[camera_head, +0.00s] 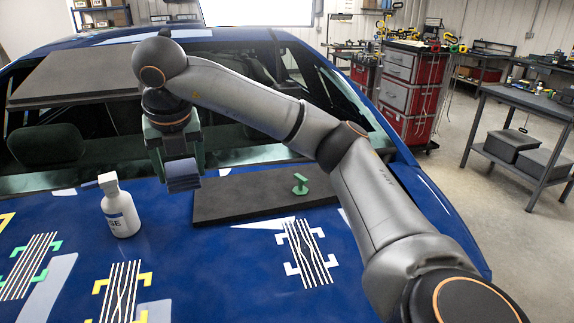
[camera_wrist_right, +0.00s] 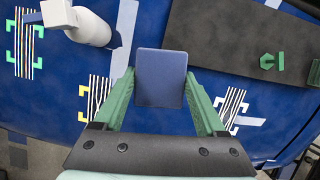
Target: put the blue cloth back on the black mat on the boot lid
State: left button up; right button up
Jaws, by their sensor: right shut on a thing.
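The blue cloth (camera_head: 184,177) is a small folded block, held between the green fingers of my right gripper (camera_head: 176,158). In the right wrist view the cloth (camera_wrist_right: 161,78) sits between the two fingers (camera_wrist_right: 161,92). The gripper is above the blue boot lid (camera_head: 165,255), left of the black mat (camera_head: 235,207). The mat lies flat on the boot lid, and in the right wrist view the mat (camera_wrist_right: 235,45) is at the upper right, apart from the cloth. A small green piece (camera_head: 300,184) stands on the mat's right part. My left gripper is not in view.
Another dark panel (camera_head: 75,77) is at the back left. The mat's left and middle are bare.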

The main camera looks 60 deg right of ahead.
jog(key=shift+w+d+r+m, duration=0.35)
jog(key=shift+d+m, duration=0.2)
jog(key=shift+m, duration=0.25)
jog(key=w+d+f+b, duration=0.1)
jog(key=w+d+f, duration=0.1)
jog(key=d+f, duration=0.35)
jog(key=b, duration=0.2)
send_near(225, 191)
jog(key=shift+w+a+f, duration=0.25)
jog(key=shift+w+f, duration=0.2)
jog(key=shift+w, duration=0.3)
jog(key=shift+w+d+f, duration=0.1)
jog(key=shift+d+f, duration=0.05)
jog(key=shift+d, duration=0.15)
jog(key=f, duration=0.1)
jog(key=d+f, duration=0.1)
jog(key=f, duration=0.1)
jog(key=shift+w+f+p, duration=0.1)
jog(key=shift+p, duration=0.3)
jog(key=shift+f, duration=0.5)
